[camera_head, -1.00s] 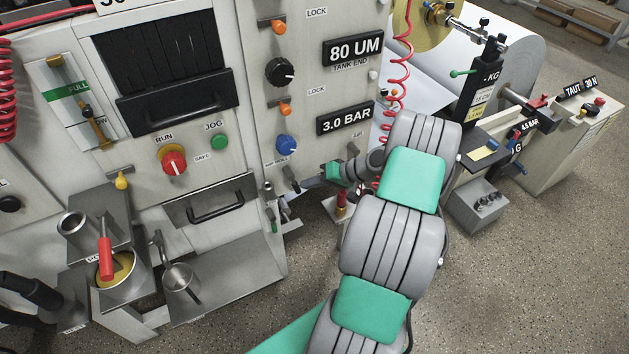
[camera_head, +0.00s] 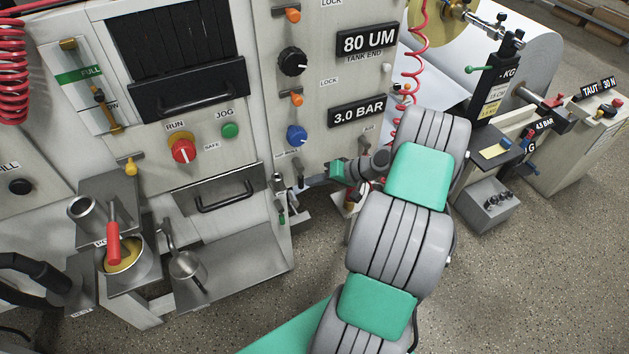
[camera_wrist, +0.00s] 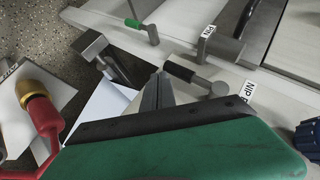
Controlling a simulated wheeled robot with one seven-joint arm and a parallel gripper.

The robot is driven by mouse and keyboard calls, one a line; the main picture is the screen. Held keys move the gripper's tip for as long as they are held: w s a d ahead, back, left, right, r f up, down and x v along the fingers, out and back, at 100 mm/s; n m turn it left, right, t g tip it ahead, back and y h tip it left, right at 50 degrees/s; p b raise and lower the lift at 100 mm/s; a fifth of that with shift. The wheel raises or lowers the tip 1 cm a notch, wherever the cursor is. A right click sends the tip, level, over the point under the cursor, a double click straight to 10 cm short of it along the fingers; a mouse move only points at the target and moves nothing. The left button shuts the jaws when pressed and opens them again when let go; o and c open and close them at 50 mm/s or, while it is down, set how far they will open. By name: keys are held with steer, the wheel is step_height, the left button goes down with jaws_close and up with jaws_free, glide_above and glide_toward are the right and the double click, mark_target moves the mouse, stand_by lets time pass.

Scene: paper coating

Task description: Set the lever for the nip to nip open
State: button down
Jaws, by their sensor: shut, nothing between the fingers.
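A short lever with a black grip (camera_wrist: 181,71) and a metal stem stands out from the pale panel in the wrist view, beside a label starting "NIP P" (camera_wrist: 248,92). In the head view a small dark lever (camera_head: 299,172) sits below the blue knob (camera_head: 297,135). My gripper (camera_wrist: 157,91) is shut and empty, its fingertips close to the black grip's left in the wrist view. I cannot tell whether they touch. The lever's position label is not readable. In the head view my green wrist (camera_head: 339,172) is beside the panel, and the fingertips are hard to make out.
A green-tipped lever (camera_wrist: 143,29) and a grey block (camera_wrist: 226,47) lie beyond in the wrist view. A red handle with a brass collar (camera_wrist: 38,104) is at left. A red coiled hose (camera_head: 414,70) hangs near my arm. Open floor lies at the lower right.

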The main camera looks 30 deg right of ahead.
steer(key=shift+d, duration=0.1)
steer(key=s+d+b, duration=0.2)
steer(key=s+d, duration=0.4)
steer(key=d, duration=0.5)
steer(key=shift+s+d, duration=0.15)
steer(key=shift+d, duration=0.05)
steer(key=shift+a, duration=0.1)
